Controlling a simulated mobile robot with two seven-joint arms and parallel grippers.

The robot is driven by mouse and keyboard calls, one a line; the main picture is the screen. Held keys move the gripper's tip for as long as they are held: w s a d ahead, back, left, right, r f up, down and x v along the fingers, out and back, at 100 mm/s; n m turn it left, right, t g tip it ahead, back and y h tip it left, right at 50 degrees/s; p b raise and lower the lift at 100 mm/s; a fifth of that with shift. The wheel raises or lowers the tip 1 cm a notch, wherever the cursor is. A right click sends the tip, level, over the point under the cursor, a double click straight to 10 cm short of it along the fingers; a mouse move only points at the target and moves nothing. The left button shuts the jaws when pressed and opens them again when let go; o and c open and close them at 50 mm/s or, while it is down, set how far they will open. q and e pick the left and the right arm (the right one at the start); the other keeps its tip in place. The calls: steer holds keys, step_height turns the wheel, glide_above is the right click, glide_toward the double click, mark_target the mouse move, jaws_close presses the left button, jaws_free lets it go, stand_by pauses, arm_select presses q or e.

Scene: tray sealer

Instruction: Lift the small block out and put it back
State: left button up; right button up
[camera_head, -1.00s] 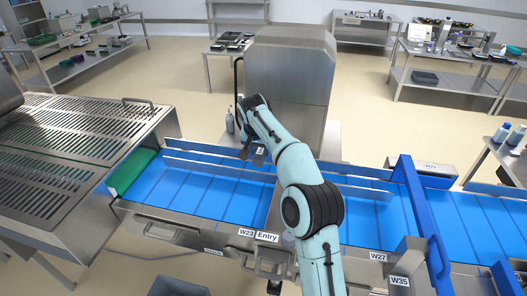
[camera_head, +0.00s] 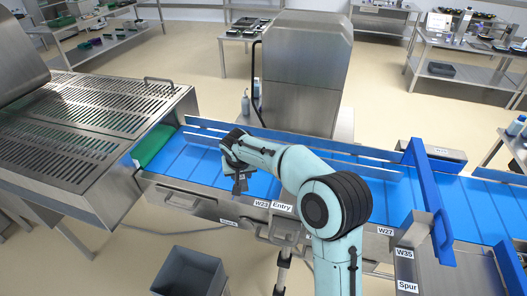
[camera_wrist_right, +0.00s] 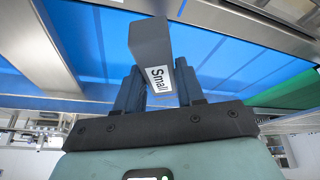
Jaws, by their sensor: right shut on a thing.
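The small block is dark grey with a white "Small" label. It shows in the right wrist view (camera_wrist_right: 150,45), standing out between the two fingers of my right gripper (camera_wrist_right: 158,88), which is shut on it. In the head view my right gripper (camera_head: 239,184) is over the blue conveyor belt (camera_head: 200,171), near its front rail and above the W23 and Entry labels. The block is too small and dark there to separate clearly from the fingers. My left gripper is not in view.
A slatted steel machine (camera_head: 85,125) with a green strip (camera_head: 153,146) stands at the left. A tall steel housing (camera_head: 300,75) is behind the belt. A blue gate frame (camera_head: 425,185) crosses the belt at the right. An open grey bin (camera_head: 190,272) is on the floor in front.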

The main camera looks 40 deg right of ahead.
steer(key=s+a+f+n+y, duration=0.1)
steer(key=s+a+f+n, duration=0.1)
steer(key=a, duration=0.4)
steer(key=s+a+f+n+y, duration=0.1)
steer(key=s+a+f+n, duration=0.2)
steer(key=s+a, duration=0.4)
steer(key=shift+a+f+t+y, duration=0.25)
steer(key=shift+f+t+y, duration=0.05)
steer(key=shift+f, duration=0.6)
steer(key=shift+s, duration=0.15)
